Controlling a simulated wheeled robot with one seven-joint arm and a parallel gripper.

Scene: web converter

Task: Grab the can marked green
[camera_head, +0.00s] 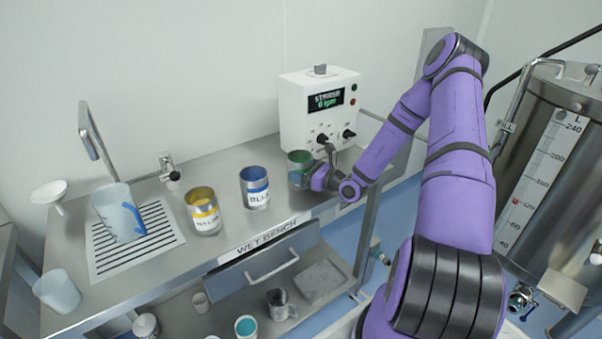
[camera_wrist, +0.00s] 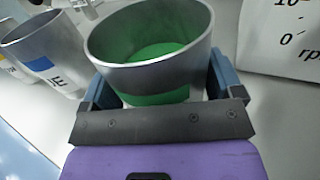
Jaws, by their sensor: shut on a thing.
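The can marked green (camera_head: 299,158) stands at the right end of the steel bench, below the white control box. In the wrist view the green can (camera_wrist: 150,45) is an open metal can with green inside and a green band outside. My gripper (camera_head: 308,176) reaches it from the right. In the wrist view its two fingers lie on either side of the can, shut on it. The can looks upright; the gripper hides part of its lower side, and I cannot tell if it touches the bench.
A blue-marked can (camera_head: 254,188) and a yellow-marked can (camera_head: 203,211) stand to the left on the bench. A white control box (camera_head: 318,108) with a display stands close behind the green can. A jug (camera_head: 118,214) sits on the drain grid. A steel tank (camera_head: 545,150) stands at the right.

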